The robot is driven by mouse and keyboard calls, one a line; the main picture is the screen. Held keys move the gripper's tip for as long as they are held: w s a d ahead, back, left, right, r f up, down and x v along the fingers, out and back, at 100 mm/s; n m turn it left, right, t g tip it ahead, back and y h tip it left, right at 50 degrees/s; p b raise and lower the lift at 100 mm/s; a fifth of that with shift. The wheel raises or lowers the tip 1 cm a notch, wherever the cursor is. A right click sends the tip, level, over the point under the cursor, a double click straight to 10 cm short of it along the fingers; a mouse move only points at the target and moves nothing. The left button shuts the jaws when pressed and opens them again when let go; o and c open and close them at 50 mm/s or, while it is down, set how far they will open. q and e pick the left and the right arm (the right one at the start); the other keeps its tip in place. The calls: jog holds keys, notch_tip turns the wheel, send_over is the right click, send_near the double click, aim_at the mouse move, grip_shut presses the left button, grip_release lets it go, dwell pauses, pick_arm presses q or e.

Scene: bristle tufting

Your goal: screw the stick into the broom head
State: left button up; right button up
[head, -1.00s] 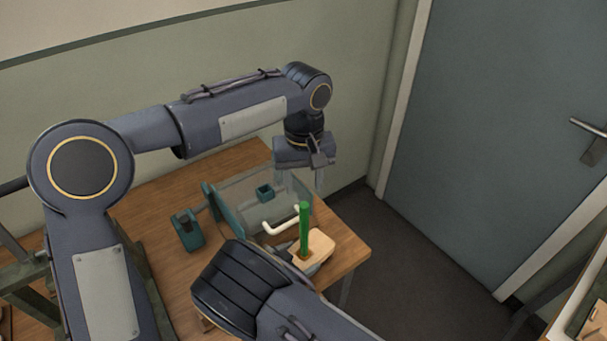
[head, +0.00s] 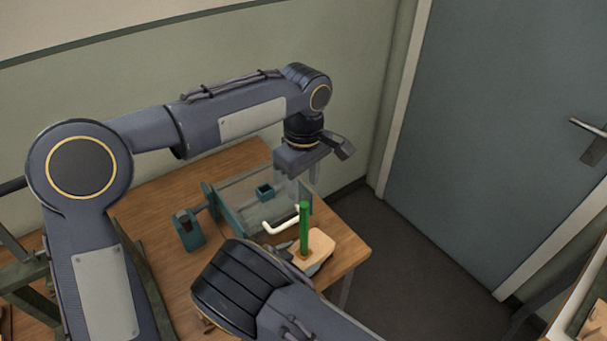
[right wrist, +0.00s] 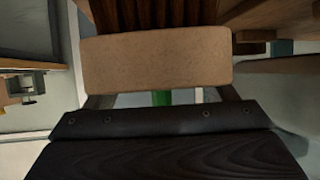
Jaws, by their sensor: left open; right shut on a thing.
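The green stick (head: 304,230) stands upright on the pale wooden broom head (head: 318,248) near the table's front right edge. How deep it sits cannot be seen. My left gripper (head: 302,192) is open, pointing down just above the stick's top and apparently empty. My right gripper (right wrist: 160,95) is shut on the broom head, with a finger at each side in the right wrist view. That view shows the block (right wrist: 155,62), its dark brown bristles (right wrist: 155,14) and a bit of the green stick (right wrist: 161,97). In the head view my right arm hides most of this gripper.
A clear guard panel with a teal frame (head: 227,215) and a white handle (head: 281,224) stands close behind the stick. A teal holder (head: 188,231) stands to its left on the wooden table (head: 160,192). A wall and a door (head: 510,120) lie beyond.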

aim_at(304, 214)
pick_arm(q)
notch_tip(304, 214, down, 10)
jog(key=shift+f, duration=0.25)
dwell(0.3)
